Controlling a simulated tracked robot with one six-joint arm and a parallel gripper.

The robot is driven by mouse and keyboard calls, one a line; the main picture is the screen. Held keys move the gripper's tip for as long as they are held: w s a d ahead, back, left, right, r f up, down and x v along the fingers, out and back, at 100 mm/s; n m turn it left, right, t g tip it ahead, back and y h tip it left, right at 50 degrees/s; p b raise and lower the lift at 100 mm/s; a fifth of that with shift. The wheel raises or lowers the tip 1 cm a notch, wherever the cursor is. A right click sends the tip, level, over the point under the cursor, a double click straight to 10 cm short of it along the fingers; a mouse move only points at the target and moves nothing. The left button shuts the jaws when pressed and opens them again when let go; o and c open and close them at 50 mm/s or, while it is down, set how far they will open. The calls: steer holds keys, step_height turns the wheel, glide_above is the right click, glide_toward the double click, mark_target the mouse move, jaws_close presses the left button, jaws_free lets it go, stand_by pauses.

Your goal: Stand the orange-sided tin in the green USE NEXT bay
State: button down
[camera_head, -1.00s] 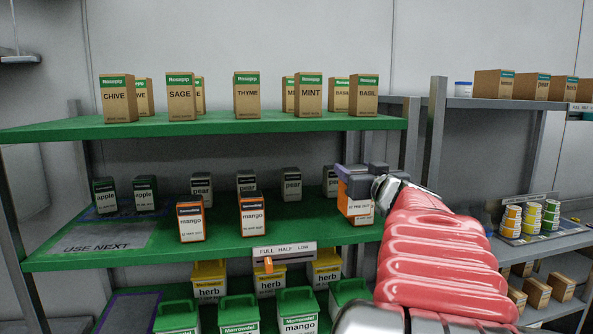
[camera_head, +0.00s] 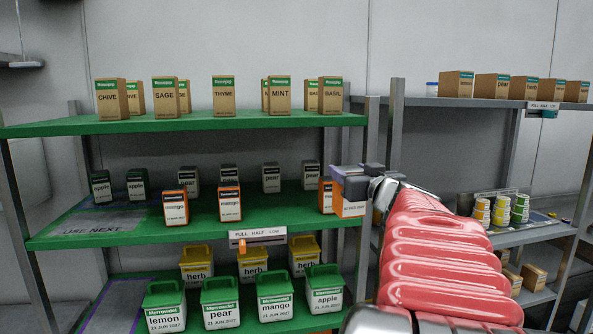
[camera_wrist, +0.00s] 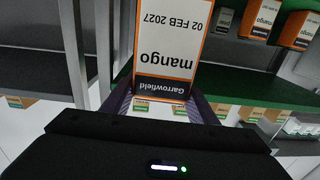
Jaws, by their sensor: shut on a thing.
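My gripper (camera_head: 352,180) is shut on an orange-sided mango tin (camera_head: 350,208). In the wrist view the held tin (camera_wrist: 175,45) appears upside down, its label reading mango, 02 FEB 2027. It hangs off the right end of the green middle shelf, in front of the shelf edge. Three other orange-sided mango tins stand on that shelf: a left one (camera_head: 175,206), a middle one (camera_head: 229,202) and a right one (camera_head: 326,196), partly hidden by my gripper. The USE NEXT bay (camera_head: 95,226) is a bare greyish marked patch at the shelf's left front.
Dark apple tins (camera_head: 137,185) stand behind the bay, and pear tins (camera_head: 271,178) behind the mango tins. The upper green shelf (camera_head: 200,124) with boxes hangs above. A FULL HALF LOW strip (camera_head: 258,234) is on the shelf front. A grey rack (camera_head: 520,236) stands right.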

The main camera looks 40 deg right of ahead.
steer(key=w+a+f+n+t+y, duration=0.2)
steer(key=w+a+f+n+y, duration=0.15)
steer(key=w+a+f, duration=1.45)
steer(key=a+f+n+y, duration=0.1)
steer(key=a+f+y, duration=0.1)
steer(key=a+f, duration=0.8)
steer(key=a+f+n+y, duration=0.1)
steer(key=a+f+y, duration=0.2)
steer(key=a+f, duration=0.8)
steer(key=a, duration=0.8)
steer(key=shift+a, duration=0.25)
steer(key=shift+s, duration=0.1)
